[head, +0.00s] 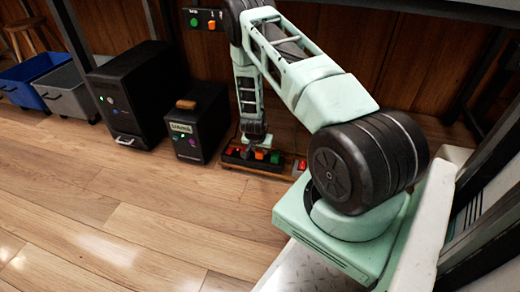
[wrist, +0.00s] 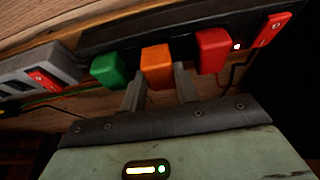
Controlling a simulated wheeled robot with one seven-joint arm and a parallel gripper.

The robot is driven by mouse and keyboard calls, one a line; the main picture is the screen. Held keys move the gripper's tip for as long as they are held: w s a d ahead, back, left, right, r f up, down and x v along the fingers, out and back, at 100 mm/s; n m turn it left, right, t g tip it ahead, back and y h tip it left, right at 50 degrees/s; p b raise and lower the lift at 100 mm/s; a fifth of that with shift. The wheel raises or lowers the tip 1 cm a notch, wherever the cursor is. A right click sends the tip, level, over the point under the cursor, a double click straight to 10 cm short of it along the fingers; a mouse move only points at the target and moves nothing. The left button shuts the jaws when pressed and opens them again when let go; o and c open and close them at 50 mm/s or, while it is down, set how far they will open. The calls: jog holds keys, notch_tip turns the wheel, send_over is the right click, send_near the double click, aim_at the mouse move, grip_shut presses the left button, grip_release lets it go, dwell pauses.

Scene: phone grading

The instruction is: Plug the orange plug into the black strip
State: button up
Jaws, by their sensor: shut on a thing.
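The orange plug (wrist: 157,66) stands between the two fingers of my gripper (wrist: 160,90) in the wrist view, and the gripper is shut on it. It is at the black strip (wrist: 170,32), in line with a green plug (wrist: 109,70) and a red plug (wrist: 211,51). Its prongs are hidden, so I cannot tell how deep it sits. In the head view my arm reaches down to the black strip (head: 238,161) on its wooden board, with the orange plug (head: 260,154) below the wrist.
A grey strip (wrist: 48,64) with a red switch lies left in the wrist view. The black strip has a red switch (wrist: 271,29) and a small white light. In the head view two black boxes (head: 138,92) (head: 196,122) stand left of the strip. The wooden floor in front is clear.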

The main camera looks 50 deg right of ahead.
jog(key=shift+f+b, duration=0.3)
jog(key=shift+f, duration=0.35)
jog(key=o, duration=1.2)
jog(key=p+v, duration=0.9)
jog(key=v, duration=0.8)
jog(key=shift+r, duration=0.25)
jog(key=shift+a, duration=0.1)
